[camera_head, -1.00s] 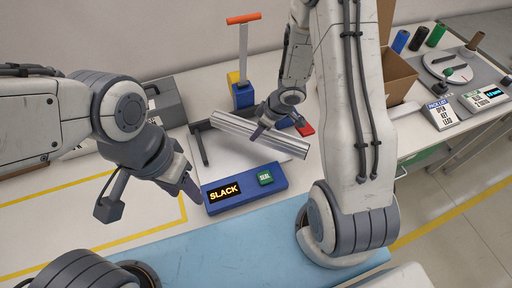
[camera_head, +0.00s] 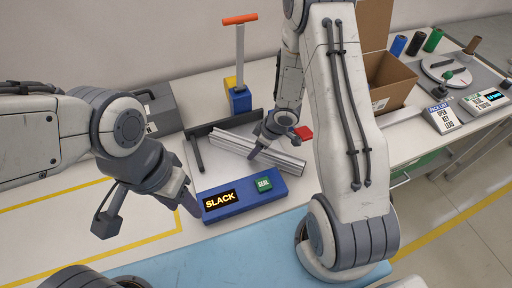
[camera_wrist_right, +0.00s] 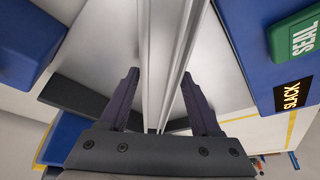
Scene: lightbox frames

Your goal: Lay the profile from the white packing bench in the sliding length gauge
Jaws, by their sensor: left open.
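The profile (camera_head: 283,161) is a long silver ribbed bar, slanting down to the right over the pale plate of the length gauge (camera_head: 213,174). The gauge has dark rails and a blue front box (camera_head: 240,197) with a lit "SLACK" display and green "SEAL" button. The profile lies at an angle to the rails; I cannot tell whether it touches the plate. My right gripper (camera_head: 258,150) has its fingers on both sides of the profile, which also shows in the right wrist view (camera_wrist_right: 165,50). My left gripper (camera_head: 193,200) is open and empty, left of the blue box.
A blue stand with an orange-topped handle (camera_head: 240,60) and a grey case (camera_head: 155,110) stand behind. An open cardboard box (camera_head: 390,85) and a dial device (camera_head: 447,70) are farther right. The yellow-marked bench at left is clear.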

